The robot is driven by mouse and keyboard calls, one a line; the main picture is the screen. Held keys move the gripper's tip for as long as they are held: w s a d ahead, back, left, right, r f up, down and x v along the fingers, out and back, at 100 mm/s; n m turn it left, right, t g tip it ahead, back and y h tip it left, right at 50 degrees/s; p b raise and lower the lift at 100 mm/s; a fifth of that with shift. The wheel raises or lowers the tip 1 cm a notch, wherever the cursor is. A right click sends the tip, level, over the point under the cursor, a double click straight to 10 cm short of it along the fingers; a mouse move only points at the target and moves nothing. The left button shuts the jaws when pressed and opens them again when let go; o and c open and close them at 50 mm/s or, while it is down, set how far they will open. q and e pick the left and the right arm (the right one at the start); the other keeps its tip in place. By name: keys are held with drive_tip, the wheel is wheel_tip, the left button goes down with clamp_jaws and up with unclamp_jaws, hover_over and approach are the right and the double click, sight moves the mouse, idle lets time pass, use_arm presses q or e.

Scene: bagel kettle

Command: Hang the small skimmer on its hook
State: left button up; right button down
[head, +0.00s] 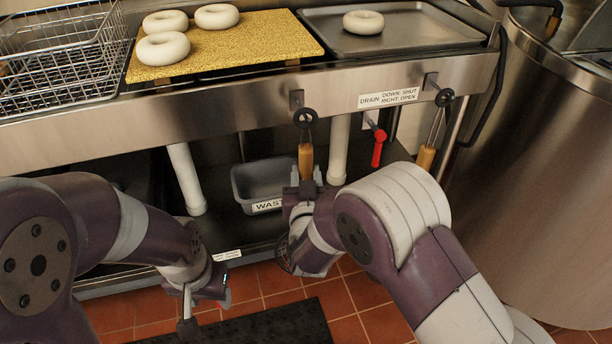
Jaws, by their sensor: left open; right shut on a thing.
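The small skimmer (305,158) has a wooden handle with a black ring (305,118) at its top end. It stands upright in front of the steel counter's front. My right gripper (304,185) is shut on the lower part of the handle. The ring is just below and in front of the left hook (297,98); I cannot tell whether it is over the hook. My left gripper (205,305) is open and empty, low over the floor at the lower left.
Another wooden-handled tool (425,158) hangs by a black ring at the right hook (430,82). A red drain handle (378,148) sits between the two tools. A grey waste bin (262,182) is on the lower shelf. A large steel kettle (545,170) stands at the right.

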drive_tip(key=c, duration=0.6)
unclamp_jaws()
drive_tip(key=shift+c, duration=0.2)
drive_tip(key=shift+s, duration=0.1)
